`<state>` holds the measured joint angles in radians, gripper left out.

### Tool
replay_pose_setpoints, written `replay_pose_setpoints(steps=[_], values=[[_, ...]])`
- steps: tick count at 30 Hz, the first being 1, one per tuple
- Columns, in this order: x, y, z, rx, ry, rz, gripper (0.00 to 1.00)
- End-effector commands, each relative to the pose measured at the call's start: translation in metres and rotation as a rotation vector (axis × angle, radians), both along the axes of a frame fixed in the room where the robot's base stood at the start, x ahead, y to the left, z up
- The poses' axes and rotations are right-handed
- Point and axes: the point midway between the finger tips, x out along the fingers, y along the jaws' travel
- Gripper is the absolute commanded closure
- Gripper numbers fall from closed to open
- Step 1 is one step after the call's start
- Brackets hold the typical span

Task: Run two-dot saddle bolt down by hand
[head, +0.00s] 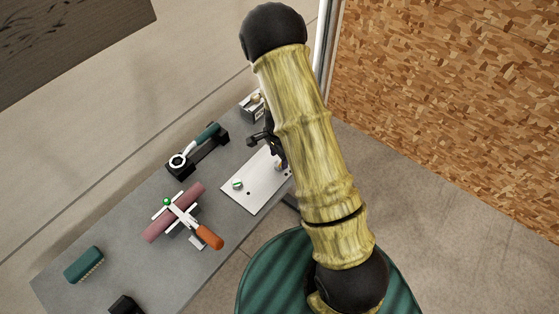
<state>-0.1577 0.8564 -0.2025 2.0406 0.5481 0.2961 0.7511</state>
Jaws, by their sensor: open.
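A pale metal plate (262,190) lies on the grey bench, its right end partly behind my arm. A small green and white fitting (237,184) sits near its left end, and a dark hole shows beside it. A small purplish piece (281,165) is at its upper right, partly covered. I cannot make out dots, so I cannot tell which is the two-dot saddle or its bolt. My gripper (264,138) is dark, open and seen at the plate's upper edge, partly hidden by my arm. Whether it touches anything cannot be told.
A ring-ended tool with a green handle (206,136) rests in a black holder. A maroon roll (160,225) lies under an orange-handled tool (209,237). A green brush (84,264) is at the lower left, a small box (252,106) at the far end.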

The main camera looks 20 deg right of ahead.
Motion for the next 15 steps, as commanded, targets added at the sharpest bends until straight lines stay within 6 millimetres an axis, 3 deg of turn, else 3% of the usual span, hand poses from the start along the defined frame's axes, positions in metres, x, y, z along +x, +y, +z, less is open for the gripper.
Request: replay_pose_setpoints(steps=[9, 15], values=[[0.0, 0.0, 0.029, -0.001, 0.0, 0.001, 0.53], [0.0, 0.0, 0.034, 0.0, 0.0, 0.001, 0.53]])
